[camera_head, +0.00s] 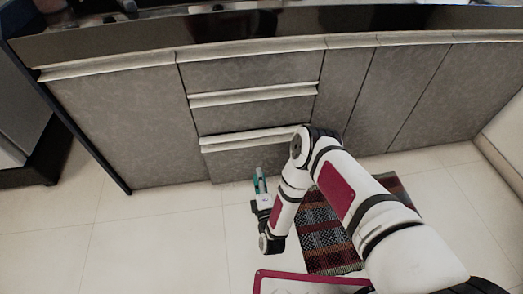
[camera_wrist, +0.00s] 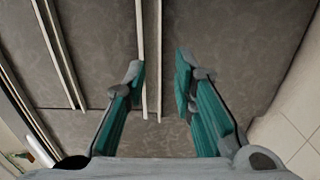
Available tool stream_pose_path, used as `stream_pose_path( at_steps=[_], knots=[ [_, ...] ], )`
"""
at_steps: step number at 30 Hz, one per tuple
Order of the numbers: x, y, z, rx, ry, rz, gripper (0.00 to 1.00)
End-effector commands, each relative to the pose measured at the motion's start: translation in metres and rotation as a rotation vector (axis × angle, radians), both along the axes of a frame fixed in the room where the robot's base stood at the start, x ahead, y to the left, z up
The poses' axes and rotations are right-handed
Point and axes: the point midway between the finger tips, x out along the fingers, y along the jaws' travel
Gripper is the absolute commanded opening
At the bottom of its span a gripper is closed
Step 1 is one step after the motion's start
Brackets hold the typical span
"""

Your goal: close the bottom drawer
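The bottom drawer (camera_head: 240,163) is the lowest of a stack of grey drawers in the middle of the cabinet. Its front looks slightly forward of the drawer above, with a pale strip (camera_head: 245,139) along its top. In the wrist view, the picture is turned sideways and the bottom drawer front (camera_wrist: 228,50) lies right of a pair of pale strips. My gripper (camera_head: 258,178) is low in front of this drawer, close to the floor. Its teal fingers are apart with nothing between them in the wrist view (camera_wrist: 159,75). I cannot tell whether they touch the drawer.
The upper drawers (camera_head: 250,75) look shut. Cabinet doors flank the stack, left (camera_head: 120,125) and right (camera_head: 415,95). A striped rug (camera_head: 325,240) lies on the tiled floor below my arm. Bare floor (camera_head: 150,240) is free to the left.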

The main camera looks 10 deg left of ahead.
Motion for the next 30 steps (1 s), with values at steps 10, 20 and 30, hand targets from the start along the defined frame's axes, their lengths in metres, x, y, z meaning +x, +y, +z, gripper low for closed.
stream_pose_path(
  at_steps=[10, 20, 30],
  knots=[
    [0.051, 0.013, -0.001, 0.001, -0.005, -0.003, 0.24],
    [0.108, 0.03, -0.001, 0.001, -0.004, -0.002, 0.24],
    [0.131, 0.037, 0.0, 0.0, 0.0, 0.0, 0.24]
  ],
)
